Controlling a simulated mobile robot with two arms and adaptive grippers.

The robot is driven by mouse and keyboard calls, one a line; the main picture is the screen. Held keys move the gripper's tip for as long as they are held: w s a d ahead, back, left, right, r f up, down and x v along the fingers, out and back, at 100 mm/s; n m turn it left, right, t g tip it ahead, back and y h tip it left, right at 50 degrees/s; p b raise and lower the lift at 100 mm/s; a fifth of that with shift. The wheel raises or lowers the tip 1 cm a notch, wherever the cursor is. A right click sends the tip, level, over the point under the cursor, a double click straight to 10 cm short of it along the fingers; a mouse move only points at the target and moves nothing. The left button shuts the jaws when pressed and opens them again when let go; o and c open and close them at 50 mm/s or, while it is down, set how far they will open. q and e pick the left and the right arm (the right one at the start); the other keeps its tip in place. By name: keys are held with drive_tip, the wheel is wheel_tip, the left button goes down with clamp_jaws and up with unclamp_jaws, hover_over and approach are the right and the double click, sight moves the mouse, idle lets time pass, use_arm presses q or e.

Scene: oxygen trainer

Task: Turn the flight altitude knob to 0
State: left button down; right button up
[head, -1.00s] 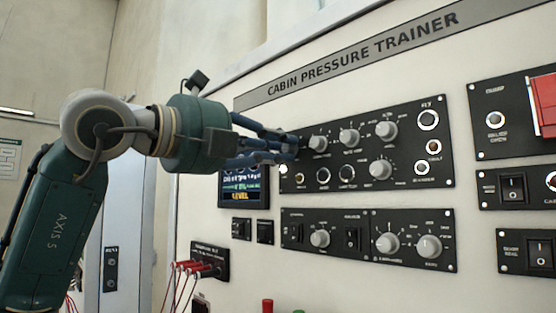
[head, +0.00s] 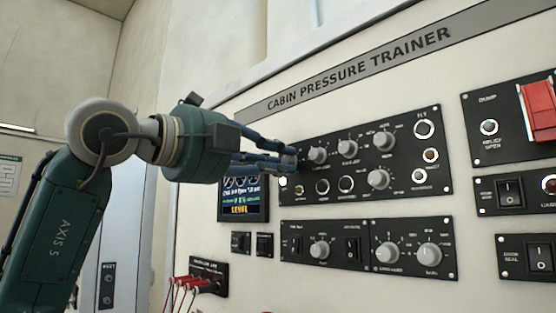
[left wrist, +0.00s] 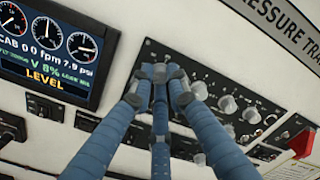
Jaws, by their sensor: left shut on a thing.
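My left gripper (head: 292,160) reaches in from the left in the head view. Its three blue fingers are shut at the left end of the upper black knob panel (head: 434,150). In the left wrist view the fingertips (left wrist: 162,74) close together around a knob there, which I take as the flight altitude knob. The fingers hide most of this knob, and neither its pointer nor its label can be read. Another grey knob (head: 317,155) sits just right of the fingertips. My right gripper is not in view.
More grey knobs (head: 384,141) sit farther right on the panel. A lower panel (head: 367,262) has knobs and switches. A display (left wrist: 49,45) reads LEVEL. A red guard (head: 538,112) is at the right, and red plugs with leads (head: 186,284) are at lower left.

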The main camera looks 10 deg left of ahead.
use_arm(q)
drive_tip(key=c, duration=1.7)
unclamp_jaws()
drive_tip(key=shift+a+r, duration=0.15)
drive_tip(key=v, duration=1.2)
